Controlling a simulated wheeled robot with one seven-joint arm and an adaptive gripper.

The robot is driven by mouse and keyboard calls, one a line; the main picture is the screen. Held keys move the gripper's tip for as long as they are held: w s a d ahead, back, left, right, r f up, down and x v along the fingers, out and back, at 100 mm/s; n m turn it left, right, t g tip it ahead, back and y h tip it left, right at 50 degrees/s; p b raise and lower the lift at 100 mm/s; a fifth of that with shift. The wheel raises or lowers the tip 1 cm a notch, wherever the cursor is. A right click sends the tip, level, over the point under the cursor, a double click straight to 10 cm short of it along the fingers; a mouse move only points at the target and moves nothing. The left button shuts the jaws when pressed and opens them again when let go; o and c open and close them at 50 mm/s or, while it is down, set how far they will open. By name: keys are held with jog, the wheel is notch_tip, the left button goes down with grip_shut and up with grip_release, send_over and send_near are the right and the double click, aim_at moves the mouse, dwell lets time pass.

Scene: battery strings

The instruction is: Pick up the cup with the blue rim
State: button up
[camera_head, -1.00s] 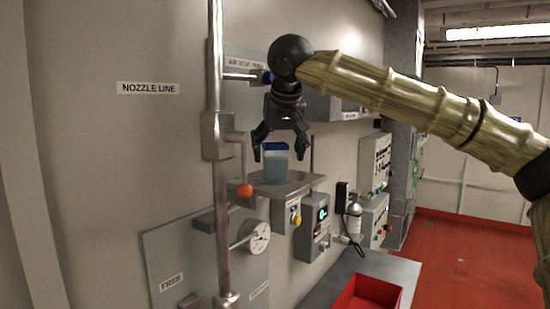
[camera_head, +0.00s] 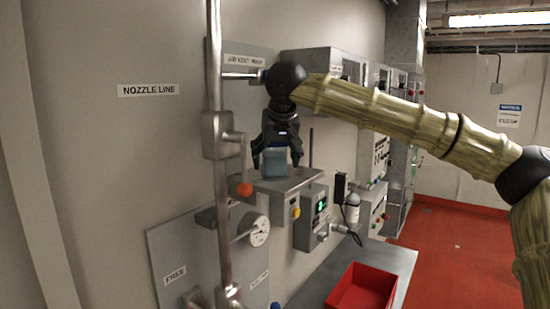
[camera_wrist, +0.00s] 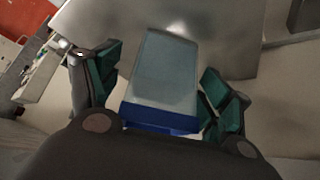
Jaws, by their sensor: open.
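The cup (camera_head: 275,163) is a translucent blue-grey, square-sided vessel standing upright on a small metal wall shelf (camera_head: 290,183). In the wrist view the cup (camera_wrist: 163,75) lies between the two fingers, with its blue rim (camera_wrist: 158,120) nearest my palm. My gripper (camera_head: 278,160) points down over the cup in the head view, with its fingers on either side. In the wrist view my gripper (camera_wrist: 158,92) is open, with gaps showing between the green finger pads and the cup sides. The rim is mostly hidden by my gripper in the head view.
A vertical metal pipe (camera_head: 222,180) with an orange knob (camera_head: 244,189) stands close left of the shelf. Control boxes (camera_head: 312,215) hang below it. A red bin (camera_head: 362,288) sits on a grey bench to the lower right.

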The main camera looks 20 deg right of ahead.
jog(key=shift+w+f, duration=0.2)
jog(key=shift+w, duration=0.15)
jog(key=shift+c, duration=0.2)
jog(key=shift+s+r, duration=0.15)
jog(key=shift+s, duration=0.05)
jog(key=c, duration=1)
jog(key=shift+c, duration=0.2)
jog(key=shift+w, duration=0.1)
